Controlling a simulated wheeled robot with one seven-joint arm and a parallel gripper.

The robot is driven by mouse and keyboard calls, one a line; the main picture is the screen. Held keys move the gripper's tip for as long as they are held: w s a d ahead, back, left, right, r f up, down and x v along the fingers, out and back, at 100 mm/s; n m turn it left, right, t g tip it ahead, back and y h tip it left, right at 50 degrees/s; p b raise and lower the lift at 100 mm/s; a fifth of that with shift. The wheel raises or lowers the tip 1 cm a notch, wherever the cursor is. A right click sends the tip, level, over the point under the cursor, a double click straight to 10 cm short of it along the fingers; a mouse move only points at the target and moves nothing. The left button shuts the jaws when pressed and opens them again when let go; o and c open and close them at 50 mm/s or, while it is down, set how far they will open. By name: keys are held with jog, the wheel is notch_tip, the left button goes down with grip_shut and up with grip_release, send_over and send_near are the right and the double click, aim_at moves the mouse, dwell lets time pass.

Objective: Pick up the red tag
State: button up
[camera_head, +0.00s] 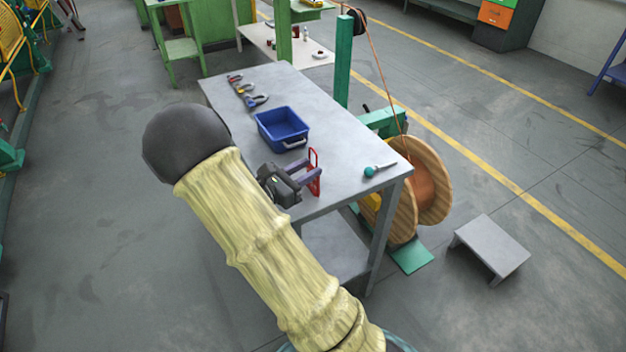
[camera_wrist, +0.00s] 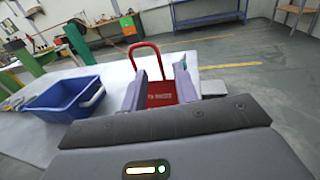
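The red tag (camera_head: 314,184) stands upright, with its red loop at the top, near the front edge of the grey table (camera_head: 342,178). In the wrist view the tag (camera_wrist: 161,96) has pale lettering and fills the gap between my two fingers. My gripper (camera_head: 302,173) is at the tag, level with it and low over the table edge. In the wrist view my gripper (camera_wrist: 160,84) has one finger on each side of the tag. Whether the fingers press on it is not clear. The tag's lower part is hidden in the wrist view.
A blue bin (camera_head: 282,129) sits on the table just behind the tag. A teal-handled screwdriver (camera_head: 378,170) lies to the right. Several shackles (camera_head: 250,97) lie at the far end. A wooden cable reel (camera_head: 432,180) and a grey step (camera_head: 492,247) stand right of the table.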

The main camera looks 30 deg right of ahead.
jog(key=x, duration=0.5)
jog(key=shift+s+d+r, duration=0.1)
dwell(0.5)
grip_shut()
